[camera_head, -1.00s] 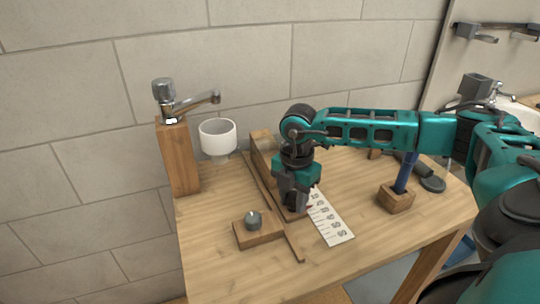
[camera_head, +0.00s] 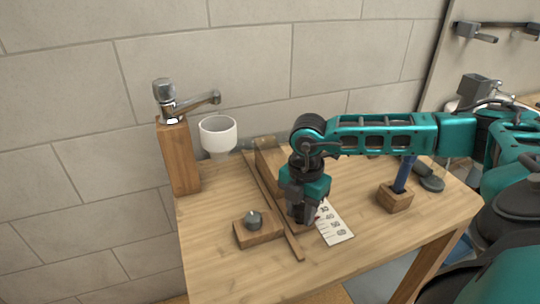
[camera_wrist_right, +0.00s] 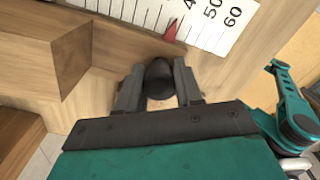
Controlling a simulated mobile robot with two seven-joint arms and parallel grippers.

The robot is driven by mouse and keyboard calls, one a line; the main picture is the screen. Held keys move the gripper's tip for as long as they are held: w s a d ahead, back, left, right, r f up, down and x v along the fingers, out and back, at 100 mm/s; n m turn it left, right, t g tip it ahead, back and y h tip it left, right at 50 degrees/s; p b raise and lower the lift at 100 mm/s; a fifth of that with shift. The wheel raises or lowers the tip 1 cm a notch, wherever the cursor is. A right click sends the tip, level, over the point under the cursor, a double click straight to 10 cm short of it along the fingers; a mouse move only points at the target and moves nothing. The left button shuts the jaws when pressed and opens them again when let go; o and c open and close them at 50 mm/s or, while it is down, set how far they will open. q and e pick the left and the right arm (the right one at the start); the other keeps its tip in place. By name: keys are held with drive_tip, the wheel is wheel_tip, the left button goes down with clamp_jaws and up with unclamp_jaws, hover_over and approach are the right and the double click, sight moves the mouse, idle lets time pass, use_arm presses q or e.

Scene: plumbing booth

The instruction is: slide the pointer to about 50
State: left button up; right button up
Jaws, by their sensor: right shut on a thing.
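A white scale (camera_head: 337,232) with black numbers lies on the wooden table, and its higher numbers show in the right wrist view (camera_wrist_right: 218,22). A small red pointer (camera_wrist_right: 172,30) sits at the scale's edge, close to the 40 mark. My right gripper (camera_head: 303,218) is low over the slider beside the scale. In the right wrist view my right gripper (camera_wrist_right: 159,90) is shut on a dark round knob (camera_wrist_right: 159,76). The scale's lower numbers are hidden behind the gripper in the head view. My left gripper is not in view.
A long wooden rail (camera_head: 282,222) runs left of the gripper. A tap on a post (camera_head: 178,158), a white cup (camera_head: 218,134) and a blue-handled tool in a block (camera_head: 395,200) stand around. The front right table is clear.

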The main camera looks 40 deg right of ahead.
drive_tip(key=shift+s+a, duration=0.25)
drive_tip(key=shift+s, duration=0.55)
drive_tip(key=shift+s+a, duration=0.2)
drive_tip(key=shift+s, duration=0.55)
drive_tip(key=o, duration=1.7)
drive_tip(key=shift+w, duration=0.1)
wheel_tip(320, 180, up, 7)
drive_tip(key=p, duration=0.5)
